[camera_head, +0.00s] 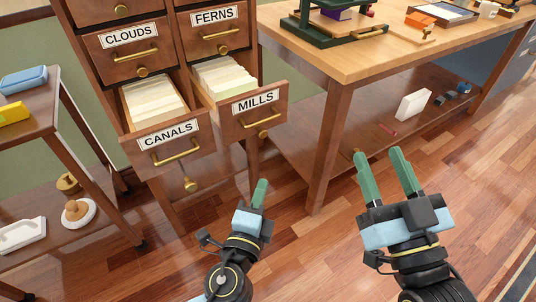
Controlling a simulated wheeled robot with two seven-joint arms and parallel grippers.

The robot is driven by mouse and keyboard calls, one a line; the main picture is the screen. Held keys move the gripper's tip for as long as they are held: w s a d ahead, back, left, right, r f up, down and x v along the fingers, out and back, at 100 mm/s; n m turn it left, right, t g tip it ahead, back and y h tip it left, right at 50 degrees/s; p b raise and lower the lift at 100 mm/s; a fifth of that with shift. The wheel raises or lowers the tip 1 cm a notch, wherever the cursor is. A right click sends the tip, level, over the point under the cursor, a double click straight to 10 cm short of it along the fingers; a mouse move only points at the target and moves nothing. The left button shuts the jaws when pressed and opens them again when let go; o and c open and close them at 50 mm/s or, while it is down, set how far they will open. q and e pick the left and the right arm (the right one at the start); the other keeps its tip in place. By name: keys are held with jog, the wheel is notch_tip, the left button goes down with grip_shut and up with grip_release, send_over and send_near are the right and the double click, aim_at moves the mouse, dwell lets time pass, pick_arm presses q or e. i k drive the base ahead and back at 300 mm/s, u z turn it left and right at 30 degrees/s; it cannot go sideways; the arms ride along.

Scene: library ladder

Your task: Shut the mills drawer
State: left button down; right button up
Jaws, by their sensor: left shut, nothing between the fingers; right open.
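The mills drawer (253,110) is pulled out of the wooden cabinet, with cream cards showing inside. Its front has a MILLS label, a brass bar handle (249,122) and a small knob below. My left gripper (259,193) is shut and empty, in front of and below the mills drawer, apart from it. My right gripper (379,166) is open and empty, further right over the floor, near the table's legs.
The canals drawer (169,147) is also pulled out, just left of the mills drawer. The clouds drawer (130,48) and ferns drawer (214,29) above look shut. A wooden table (350,62) stands right. A shelved cart (62,146) stands left.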

aim_at(233, 99)
jog(key=k, duration=1)
